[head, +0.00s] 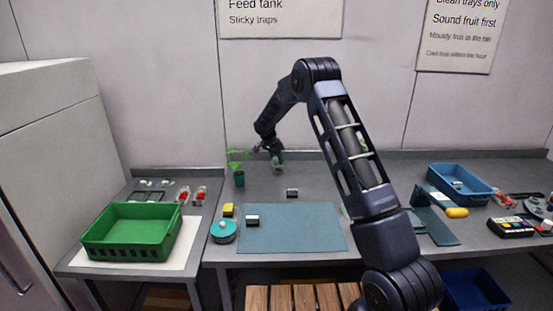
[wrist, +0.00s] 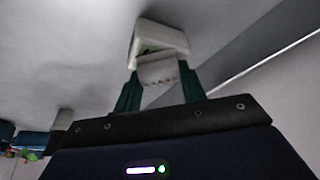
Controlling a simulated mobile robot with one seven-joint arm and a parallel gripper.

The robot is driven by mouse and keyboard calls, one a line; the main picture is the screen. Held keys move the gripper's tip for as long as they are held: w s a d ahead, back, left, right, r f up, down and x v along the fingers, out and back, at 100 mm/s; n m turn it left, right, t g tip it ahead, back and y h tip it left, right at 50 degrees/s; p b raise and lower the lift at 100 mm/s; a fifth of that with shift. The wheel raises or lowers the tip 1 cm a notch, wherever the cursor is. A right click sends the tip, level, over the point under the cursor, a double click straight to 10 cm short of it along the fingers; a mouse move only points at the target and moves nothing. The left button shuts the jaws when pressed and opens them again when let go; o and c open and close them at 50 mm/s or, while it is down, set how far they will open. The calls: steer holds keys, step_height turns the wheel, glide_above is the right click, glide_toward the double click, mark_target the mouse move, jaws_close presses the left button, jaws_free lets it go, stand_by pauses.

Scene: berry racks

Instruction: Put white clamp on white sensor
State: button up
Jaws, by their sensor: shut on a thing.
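My gripper (head: 277,163) hangs over the back of the table, left of the picture's middle in the head view. In the wrist view my gripper (wrist: 160,88) has its two green fingers closed on a white piece, which looks like the white clamp (wrist: 160,38). It has a blocky frame and a ridged part between the fingers. Two small white-and-dark blocks stand on the table, one (head: 292,192) behind the mat and one (head: 252,219) on it. I cannot tell which, if either, is the white sensor. A pale block (wrist: 62,118) also shows in the wrist view.
A potted seedling (head: 239,178) stands just left of my gripper. A blue-grey mat (head: 300,230) lies in front, with a teal round device (head: 222,235) and yellow block (head: 228,209) beside it. A green crate (head: 130,245) is left, a blue crate (head: 460,190) right.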

steer(key=shift+f, duration=0.1)
steer(key=o, duration=0.9)
steer(key=shift+o, duration=0.2)
steer(key=v, duration=1.2)
steer(key=s+d+r+n+y, duration=0.1)
steer(key=s+d+r+n, duration=0.1)
steer(key=s+d+r, duration=0.9)
steer(key=s+d+r+n+y, duration=0.1)
steer(key=s+d+r+n, duration=0.1)
steer(key=s+d+r, duration=0.9)
steer(key=s+d+f+n, duration=0.1)
steer(key=s+d+f, duration=0.1)
steer(key=s, duration=0.8)
steer(key=s+d+f+n+t, duration=0.1)
steer(key=s+d+f+n, duration=0.1)
steer(key=s, duration=0.9)
steer(key=s+d+f+n+y, duration=0.1)
steer(key=s+d+f+n, duration=0.1)
steer(key=s, duration=0.9)
steer(key=shift+d+f, duration=0.2)
steer(key=shift+d, duration=0.15)
